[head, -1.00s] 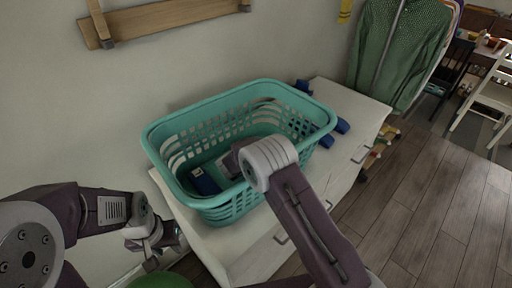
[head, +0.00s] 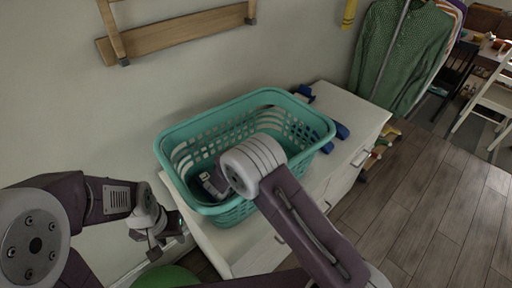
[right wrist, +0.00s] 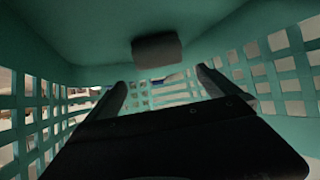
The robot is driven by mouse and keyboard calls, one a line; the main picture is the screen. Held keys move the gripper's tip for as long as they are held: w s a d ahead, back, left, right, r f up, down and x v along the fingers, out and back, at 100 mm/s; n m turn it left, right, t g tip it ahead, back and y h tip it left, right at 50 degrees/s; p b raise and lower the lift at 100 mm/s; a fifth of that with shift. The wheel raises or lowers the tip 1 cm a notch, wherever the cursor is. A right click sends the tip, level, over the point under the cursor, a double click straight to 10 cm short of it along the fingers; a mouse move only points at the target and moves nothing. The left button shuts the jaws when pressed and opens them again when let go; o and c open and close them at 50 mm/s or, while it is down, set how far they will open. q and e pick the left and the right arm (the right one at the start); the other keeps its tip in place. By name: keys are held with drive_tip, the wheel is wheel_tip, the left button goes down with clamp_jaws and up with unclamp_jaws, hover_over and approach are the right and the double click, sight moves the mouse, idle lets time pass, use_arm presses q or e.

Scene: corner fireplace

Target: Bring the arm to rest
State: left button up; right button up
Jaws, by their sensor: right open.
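My right arm (head: 300,220) reaches over the near rim of a teal laundry basket (head: 245,102), which stands on a white dresser. In the right wrist view, my right gripper (right wrist: 165,88) has its two dark fingers spread apart inside the basket (right wrist: 75,55), with nothing seen held between them. A blurred grey block shows just above the fingers; I cannot tell what it is. In the head view the right fingers are mostly hidden by the arm and basket. My left gripper (head: 158,238) hangs left of the dresser, apart from the basket; its jaw opening is unclear.
The white dresser (head: 358,108) has blue items (head: 341,130) behind and right of the basket. A wooden rack (head: 180,36) is on the wall. Green clothes (head: 400,50) hang at the right. A green round thing (head: 166,277) is at the bottom. The wooden floor at right is clear.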

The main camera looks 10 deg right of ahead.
drive_tip(key=shift+s+a+r, duration=0.25)
drive_tip(key=shift+s+r, duration=0.1)
drive_tip(key=shift+s, duration=0.1)
drive_tip(key=shift+s+a, duration=0.1)
drive_tip(key=shift+s, duration=0.05)
use_arm(q)
drive_tip(key=shift+r, duration=0.5)
use_arm(e)
drive_tip(key=shift+f, duration=0.1)
